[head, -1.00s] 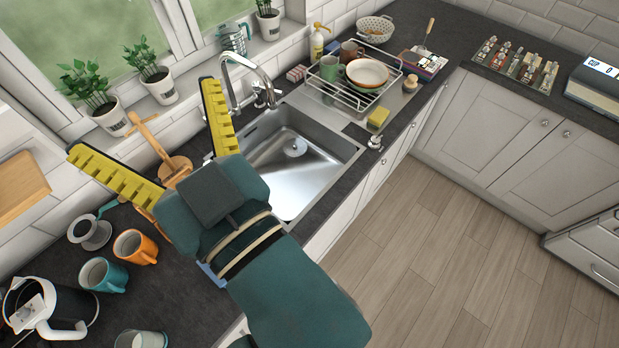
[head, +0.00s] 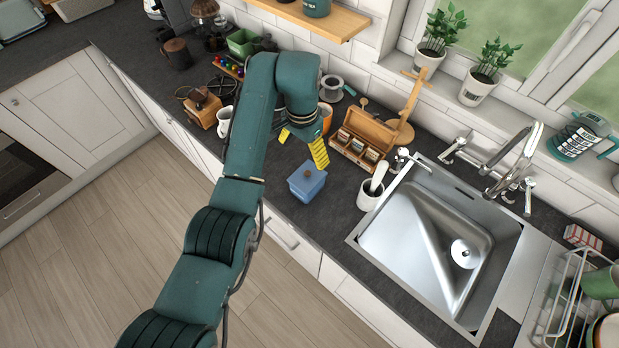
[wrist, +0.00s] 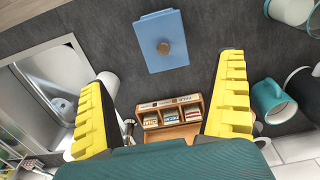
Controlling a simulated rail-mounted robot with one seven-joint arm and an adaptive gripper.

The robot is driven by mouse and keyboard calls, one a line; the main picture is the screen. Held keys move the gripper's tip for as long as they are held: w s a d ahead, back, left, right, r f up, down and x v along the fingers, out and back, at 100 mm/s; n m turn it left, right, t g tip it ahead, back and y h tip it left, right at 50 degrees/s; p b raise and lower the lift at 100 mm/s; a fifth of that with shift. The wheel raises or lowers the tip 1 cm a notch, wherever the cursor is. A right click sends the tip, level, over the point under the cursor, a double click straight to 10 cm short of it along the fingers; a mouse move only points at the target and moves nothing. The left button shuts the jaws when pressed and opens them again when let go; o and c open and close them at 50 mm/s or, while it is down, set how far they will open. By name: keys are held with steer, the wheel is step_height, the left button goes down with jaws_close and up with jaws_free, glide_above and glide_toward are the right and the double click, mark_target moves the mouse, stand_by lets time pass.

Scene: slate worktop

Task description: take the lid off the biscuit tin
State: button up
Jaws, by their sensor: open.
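The biscuit tin (head: 306,186) is a blue box on the dark worktop, left of the sink. My gripper (head: 301,147) is open and empty, with yellow ridged fingers, above the worktop just behind the tin in the head view. In the wrist view my gripper (wrist: 168,68) has its fingers spread wide, and the tin shows beyond the fingertips, between them and apart from them.
A wooden tea box (head: 362,142) with packets stands right of my gripper, by a white utensil pot (head: 370,193). The sink (head: 440,240) lies further right. A teal mug (wrist: 272,101) shows in the wrist view. A coffee grinder (head: 203,107) stands left of my arm. Worktop around the tin is clear.

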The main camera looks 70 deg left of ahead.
steer(key=b, duration=0.2)
glide_above(305, 179)
step_height(305, 179, down, 7)
steer(key=shift+d+f, duration=0.15)
steer(key=f+p, duration=0.1)
steer(key=f, duration=0.5)
steer(key=shift+a+p, duration=0.2)
steer(key=shift+p, duration=0.2)
steer(key=c, duration=1.1)
